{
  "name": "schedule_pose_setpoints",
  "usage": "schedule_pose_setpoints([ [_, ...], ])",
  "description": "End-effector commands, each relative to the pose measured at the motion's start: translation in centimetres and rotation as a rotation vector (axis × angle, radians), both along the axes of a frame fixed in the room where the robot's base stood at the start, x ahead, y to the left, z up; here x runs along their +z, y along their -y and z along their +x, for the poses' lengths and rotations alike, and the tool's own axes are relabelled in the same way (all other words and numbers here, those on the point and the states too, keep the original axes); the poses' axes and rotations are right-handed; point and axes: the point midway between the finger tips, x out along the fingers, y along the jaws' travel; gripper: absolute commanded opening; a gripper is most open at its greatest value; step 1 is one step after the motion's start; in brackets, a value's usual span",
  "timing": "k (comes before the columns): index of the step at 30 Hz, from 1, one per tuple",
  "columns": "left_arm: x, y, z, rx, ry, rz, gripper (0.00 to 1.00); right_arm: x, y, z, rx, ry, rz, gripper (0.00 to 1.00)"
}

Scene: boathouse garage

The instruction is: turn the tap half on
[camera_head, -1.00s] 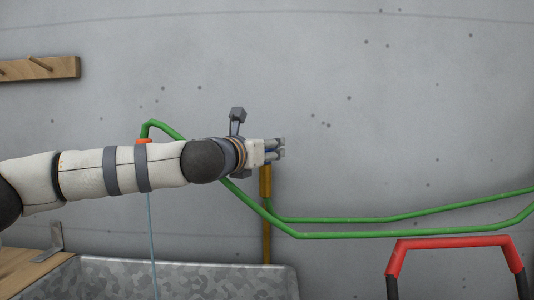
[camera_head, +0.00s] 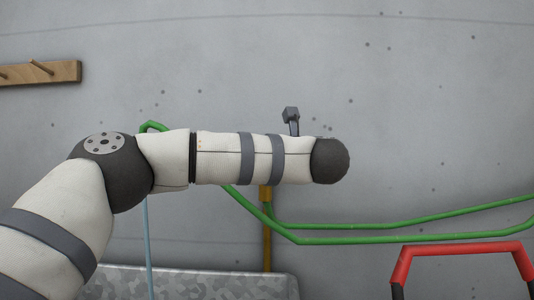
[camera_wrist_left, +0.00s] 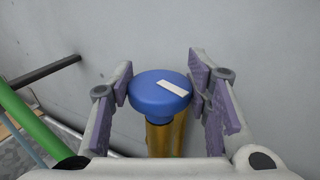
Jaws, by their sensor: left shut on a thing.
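The tap's round blue knob (camera_wrist_left: 160,92) has a white bar mark on top and sits on a brass body (camera_wrist_left: 165,137) in the left wrist view. My left gripper (camera_wrist_left: 161,88) is shut on the knob, one finger on each side. The white mark lies right of the knob's centre, slanting slightly. In the head view my left forearm hides the gripper and the knob; the brass pipe (camera_head: 266,230) shows below it. My right gripper is not in view.
A green hose (camera_head: 390,237) runs along the wall to the right, and its bend (camera_head: 152,126) shows above my arm. A red and black frame (camera_head: 462,247) stands at the lower right. A wooden peg rail (camera_head: 40,72) hangs upper left. The upper wall is clear.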

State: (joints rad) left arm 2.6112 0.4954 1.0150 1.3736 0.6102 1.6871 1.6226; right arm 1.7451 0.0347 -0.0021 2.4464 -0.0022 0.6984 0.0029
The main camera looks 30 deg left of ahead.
Motion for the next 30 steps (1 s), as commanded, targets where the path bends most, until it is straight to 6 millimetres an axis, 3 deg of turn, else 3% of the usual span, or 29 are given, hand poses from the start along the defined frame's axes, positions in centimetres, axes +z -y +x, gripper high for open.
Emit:
schedule_pose_setpoints([
  [9,-0.53,-0.19,0.09,0.108,-0.009,-0.002,0.16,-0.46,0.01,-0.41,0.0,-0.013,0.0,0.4],
  [25,-0.5,-0.28,0.04,0.128,-0.01,-0.004,0.16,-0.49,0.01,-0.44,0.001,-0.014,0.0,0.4],
  [26,-0.5,-0.28,0.04,0.128,-0.01,-0.004,0.49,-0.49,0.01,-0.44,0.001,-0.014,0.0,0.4],
  [28,-0.48,-0.27,0.05,0.128,-0.01,-0.003,0.62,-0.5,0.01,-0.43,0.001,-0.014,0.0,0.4],
  [30,-0.39,-0.23,0.05,0.127,-0.008,-0.004,0.62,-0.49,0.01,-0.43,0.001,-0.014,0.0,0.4],
])
